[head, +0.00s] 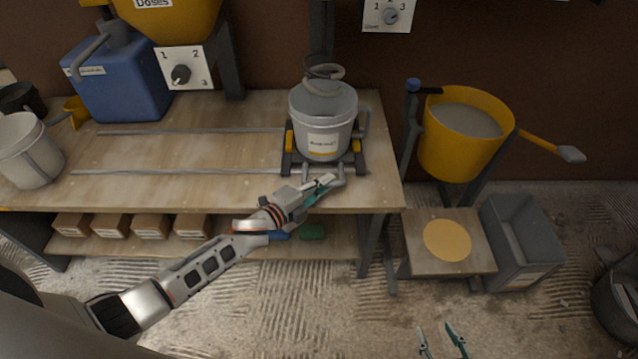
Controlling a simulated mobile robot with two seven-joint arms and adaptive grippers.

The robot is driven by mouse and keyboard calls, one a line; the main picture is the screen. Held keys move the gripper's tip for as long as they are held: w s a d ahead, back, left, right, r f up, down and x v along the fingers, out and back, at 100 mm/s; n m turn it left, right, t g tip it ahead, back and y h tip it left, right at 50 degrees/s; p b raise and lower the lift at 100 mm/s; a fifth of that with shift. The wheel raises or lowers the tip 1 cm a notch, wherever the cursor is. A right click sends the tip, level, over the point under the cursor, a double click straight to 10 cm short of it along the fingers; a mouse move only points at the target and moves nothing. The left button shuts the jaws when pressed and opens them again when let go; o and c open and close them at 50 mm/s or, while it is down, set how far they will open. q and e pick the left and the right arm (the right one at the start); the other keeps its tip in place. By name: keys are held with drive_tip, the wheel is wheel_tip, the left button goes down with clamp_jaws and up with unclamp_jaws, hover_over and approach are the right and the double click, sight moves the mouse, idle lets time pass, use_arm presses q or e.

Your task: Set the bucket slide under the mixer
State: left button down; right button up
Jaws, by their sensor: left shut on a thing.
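The bucket slide (287,163) is a dark carriage with yellow parts, at the right end of two metal rails on the bench. A light grey bucket (322,137) with a label stands upright on it. The mixer's coiled paddle (324,70) hangs on a dark post directly over or at the bucket's top; I cannot tell whether they touch. My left gripper (325,187) is shut on the slide's front handle (338,172), a grey bar below the bucket. My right gripper (441,343) is open and empty over the floor at the bottom edge.
The rails (180,171) run clear to the left. A blue tank (118,80), a yellow hopper (170,20) and a white bucket (27,150) stand left. A yellow tub (462,150), a small stand (420,262) and a grey bin (520,240) are right of the bench.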

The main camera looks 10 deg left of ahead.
use_arm(q)
drive_tip(key=shift+d, duration=0.25)
drive_tip(key=c, duration=2.2)
unclamp_jaws()
drive_tip(key=shift+o, duration=0.8)
drive_tip(key=shift+d, duration=0.15)
drive_tip(key=shift+s+a, duration=0.4)
drive_tip(key=shift+a, duration=0.05)
drive_tip(key=v, duration=1.1)
drive_tip(key=shift+r, duration=0.1)
